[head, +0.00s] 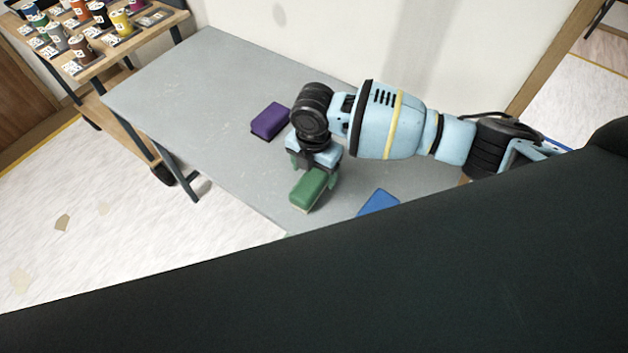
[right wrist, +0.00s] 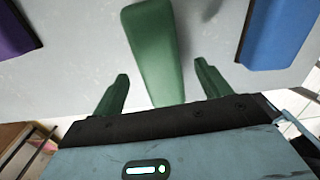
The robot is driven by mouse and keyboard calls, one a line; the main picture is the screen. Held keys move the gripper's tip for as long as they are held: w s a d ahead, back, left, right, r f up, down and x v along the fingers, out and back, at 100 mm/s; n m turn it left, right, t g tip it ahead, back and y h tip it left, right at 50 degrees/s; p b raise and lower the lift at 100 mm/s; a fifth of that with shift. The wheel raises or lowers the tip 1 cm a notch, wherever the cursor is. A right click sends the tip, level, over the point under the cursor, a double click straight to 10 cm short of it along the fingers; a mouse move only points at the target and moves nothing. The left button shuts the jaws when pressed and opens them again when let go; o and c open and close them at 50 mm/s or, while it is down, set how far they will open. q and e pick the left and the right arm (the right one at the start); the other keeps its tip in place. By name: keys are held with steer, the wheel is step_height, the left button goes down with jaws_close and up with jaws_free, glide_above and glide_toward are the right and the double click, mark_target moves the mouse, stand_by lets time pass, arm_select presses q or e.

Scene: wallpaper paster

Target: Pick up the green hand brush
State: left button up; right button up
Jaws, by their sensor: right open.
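The green hand brush (head: 308,189) lies on the grey table near its front edge. My right gripper (head: 313,168) points down just behind and over the brush's far end. In the right wrist view the green brush (right wrist: 154,45) extends between the two green fingers of the right gripper (right wrist: 162,75), with a gap on each side. The right gripper is open and holds nothing. I cannot tell the exact height of the fingers above the table. My left gripper is out of view.
A purple brush (head: 270,121) lies behind and left of the gripper. A blue brush (head: 378,202) lies to the right, partly hidden by a dark part in the foreground. The grey table (head: 190,90) is clear at left. A wooden cart (head: 128,44) with several cans stands at upper left.

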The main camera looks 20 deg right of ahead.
mark_target(314, 177)
steer(key=shift+f, duration=2.6)
steer(key=shift+c, duration=0.2)
steer(key=c, duration=1.1)
steer(key=shift+r, duration=0.1)
steer(key=shift+r, duration=0.45)
steer(key=r, duration=0.2)
steer(key=shift+s+a+r, duration=0.35)
steer(key=shift+s+a, duration=0.05)
steer(key=s+a, duration=0.3)
steer(key=s, duration=0.1)
steer(key=s+a+r, duration=0.1)
steer(key=s+a, duration=0.2)
steer(key=s, duration=0.1)
steer(key=s+a, duration=0.3)
steer(key=s, duration=0.1)
steer(key=shift+r, duration=0.15)
